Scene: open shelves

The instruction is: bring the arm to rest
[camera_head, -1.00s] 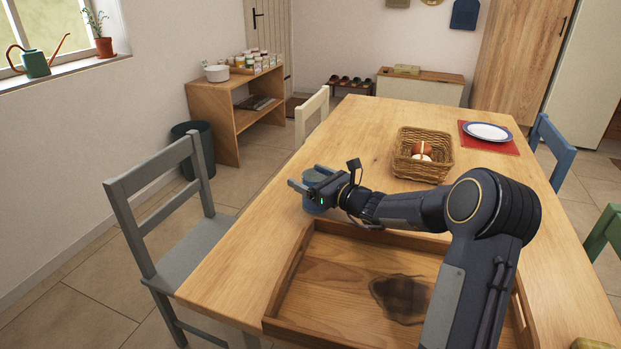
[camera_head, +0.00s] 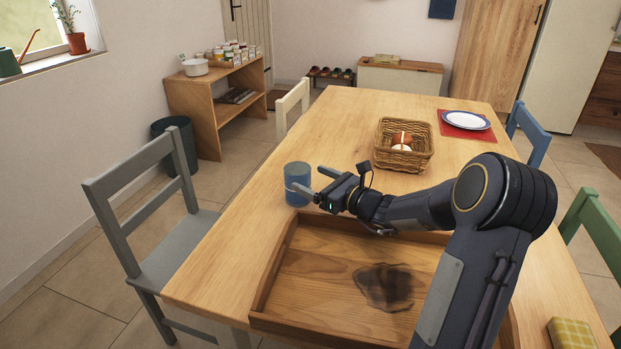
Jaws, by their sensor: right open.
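My right gripper (camera_head: 311,184) is open and empty over the table, its fingers pointing left. A blue cup (camera_head: 297,185) stands upright on the table (camera_head: 335,118) just beyond the fingertips; the fingers are not around it, and I cannot tell whether one touches it. My right arm reaches in from the lower right across the wooden tray (camera_head: 276,262). My left gripper is not in view.
The tray, with a dark stain (camera_head: 384,287) on its floor, fills the near table. A wicker basket (camera_head: 404,160) holding a few round items and a plate (camera_head: 466,120) on a red mat (camera_head: 452,131) stand farther back. Chairs surround the table. Table left of the basket is clear.

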